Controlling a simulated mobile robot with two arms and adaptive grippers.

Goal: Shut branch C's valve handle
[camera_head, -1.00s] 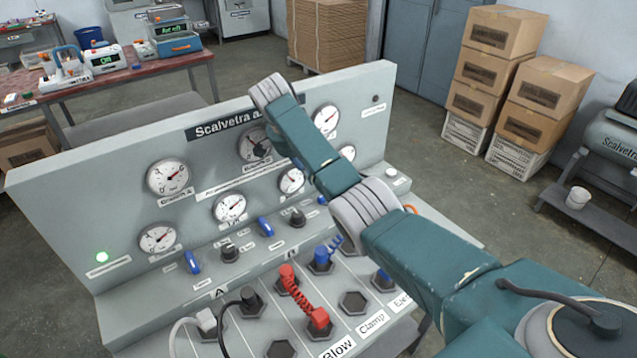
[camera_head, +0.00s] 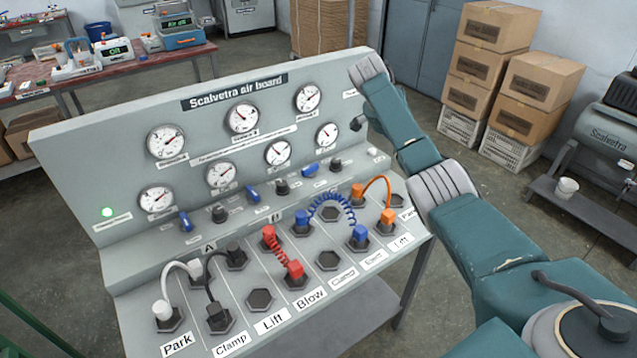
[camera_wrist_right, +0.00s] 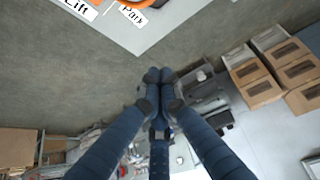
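The grey air board (camera_head: 75,150) carries three blue valve handles in a row: one at left (camera_head: 185,221), one in the middle (camera_head: 252,194) and one at right (camera_head: 310,170). The left and middle handles stand lengthwise, while the right one lies more crosswise. Letters A and B show on the sockets' panel; I cannot read a C. My right arm reaches over the board's right end. A dark part of my right gripper (camera_head: 357,122) shows at the board's right edge, right of and above the right handle. In the right wrist view its fingers (camera_wrist_right: 160,76) meet at the tips, empty.
Black knobs (camera_head: 281,187) sit beside the handles, and gauges (camera_head: 278,152) stand above them. White, black, red, blue and orange hoses (camera_head: 377,181) loop over the sockets below. Stacked cartons (camera_head: 535,95) and a compressor (camera_head: 605,140) stand to the right.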

